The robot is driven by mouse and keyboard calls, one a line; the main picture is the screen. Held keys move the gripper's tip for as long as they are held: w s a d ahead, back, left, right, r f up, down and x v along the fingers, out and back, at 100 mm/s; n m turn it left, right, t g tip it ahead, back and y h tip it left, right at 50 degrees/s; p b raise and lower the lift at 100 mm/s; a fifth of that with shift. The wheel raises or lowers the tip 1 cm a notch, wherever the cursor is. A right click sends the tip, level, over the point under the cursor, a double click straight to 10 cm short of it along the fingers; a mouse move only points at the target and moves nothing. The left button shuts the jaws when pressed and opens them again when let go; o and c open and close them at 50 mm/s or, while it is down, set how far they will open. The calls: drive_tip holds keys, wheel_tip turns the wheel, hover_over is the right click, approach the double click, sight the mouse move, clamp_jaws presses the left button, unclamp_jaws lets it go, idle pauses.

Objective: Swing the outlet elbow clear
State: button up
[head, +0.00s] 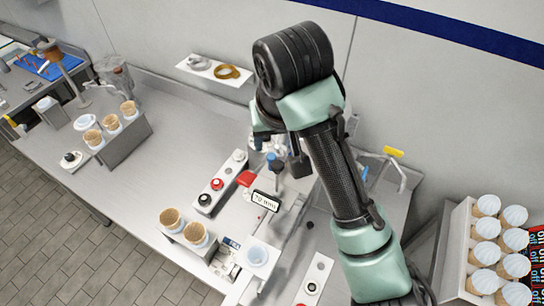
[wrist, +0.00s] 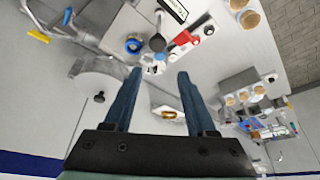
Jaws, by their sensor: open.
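My gripper (wrist: 159,72) is open in the wrist view, its two dark blue fingers apart with nothing held between them. Small white fittings (wrist: 150,63) lie just beyond the left fingertip; one may be the outlet elbow, but I cannot tell for sure. A blue ring (wrist: 133,45) and a black knob (wrist: 157,42) stand close by. In the head view my gripper is mostly hidden behind my arm. The fixture below it shows a blue cap (head: 271,158), a red block (head: 245,178) and a dark post. I cannot tell whether any finger touches it.
A yellow-handled tap (head: 393,152) is at the right. A wall shelf (head: 215,78) holds tape rolls. The left-middle counter (head: 190,125) is clear.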

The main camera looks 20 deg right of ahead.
sight(272, 156)
drive_tip(key=x, duration=0.8)
drive_tip(key=shift+w+f+p, duration=0.1)
drive_tip(key=shift+p, duration=0.25)
clamp_jaws()
idle(1.0)
